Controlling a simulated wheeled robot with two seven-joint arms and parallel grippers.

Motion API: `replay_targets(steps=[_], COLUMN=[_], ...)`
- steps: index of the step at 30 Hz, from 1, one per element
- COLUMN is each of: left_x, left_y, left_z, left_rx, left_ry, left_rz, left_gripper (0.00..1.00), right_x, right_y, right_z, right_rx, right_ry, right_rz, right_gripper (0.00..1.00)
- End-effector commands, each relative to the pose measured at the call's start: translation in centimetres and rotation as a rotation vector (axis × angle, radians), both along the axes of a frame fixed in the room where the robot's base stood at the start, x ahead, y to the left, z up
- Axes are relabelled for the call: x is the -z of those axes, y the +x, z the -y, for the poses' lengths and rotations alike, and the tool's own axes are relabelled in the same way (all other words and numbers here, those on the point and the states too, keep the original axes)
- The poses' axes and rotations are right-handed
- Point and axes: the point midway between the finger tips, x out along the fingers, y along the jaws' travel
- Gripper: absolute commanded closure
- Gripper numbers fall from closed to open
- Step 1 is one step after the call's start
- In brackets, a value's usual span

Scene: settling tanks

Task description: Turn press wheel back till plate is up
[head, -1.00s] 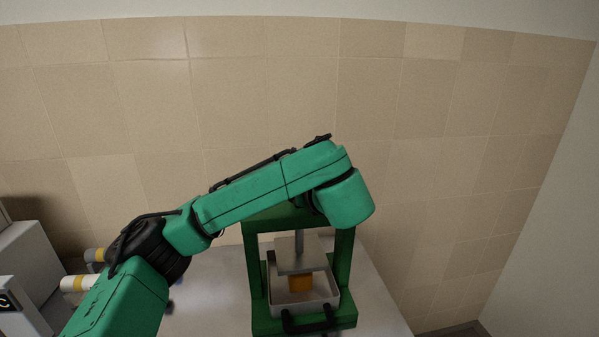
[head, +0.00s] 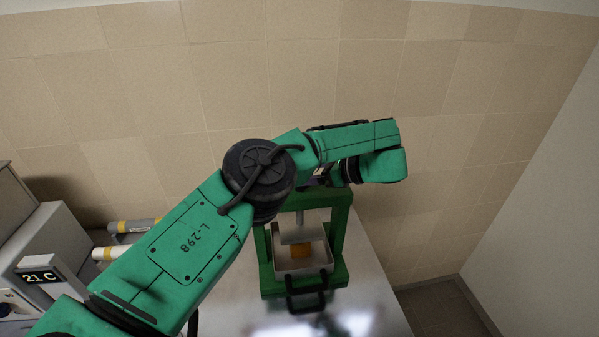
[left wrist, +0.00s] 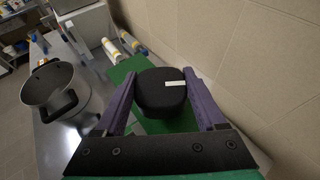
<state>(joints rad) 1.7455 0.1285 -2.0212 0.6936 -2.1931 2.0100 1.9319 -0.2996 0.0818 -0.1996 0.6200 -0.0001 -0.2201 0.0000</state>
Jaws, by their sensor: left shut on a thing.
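The green press (head: 340,225) stands on the metal table, its top partly behind my left arm in the head view. Its pale plate (head: 303,233) hangs on a grey rod above an orange block (head: 301,250) in a light tray (head: 318,263). I cannot tell whether plate and block touch. The press wheel (left wrist: 160,97) is a black knob with a white mark, seen in the left wrist view. My left gripper (left wrist: 160,78) has its purple fingers on both sides of the wheel, shut on it. My right gripper is not in view.
Two tubes (head: 118,252) lie left of the press beside a grey labelled box (head: 42,270). The wrist view shows a metal pot (left wrist: 60,88) on the table. A tiled wall (head: 300,80) stands behind.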

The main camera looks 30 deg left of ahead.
Motion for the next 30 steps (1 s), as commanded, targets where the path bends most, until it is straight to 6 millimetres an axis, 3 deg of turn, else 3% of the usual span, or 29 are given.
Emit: replay_targets(steps=[23, 24, 25, 30], left_x=[0.53, 0.55, 0.54, 0.37], left_y=[-0.17, -0.17, -0.17, -0.11], left_z=[0.16, 0.17, 0.17, 0.09], left_rx=[-0.087, -0.088, -0.088, -0.088], left_ry=[-0.009, -0.009, -0.009, -0.006], left_rz=[-0.014, -0.014, -0.014, -0.010], left_gripper=[0.83, 0.13, 0.01, 0.00], right_x=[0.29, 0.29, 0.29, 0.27], right_y=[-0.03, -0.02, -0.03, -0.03], right_z=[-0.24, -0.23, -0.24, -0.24], right_rx=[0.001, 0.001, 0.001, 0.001], right_ry=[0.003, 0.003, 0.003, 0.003], right_rz=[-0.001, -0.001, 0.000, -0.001], right_gripper=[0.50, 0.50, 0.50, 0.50])
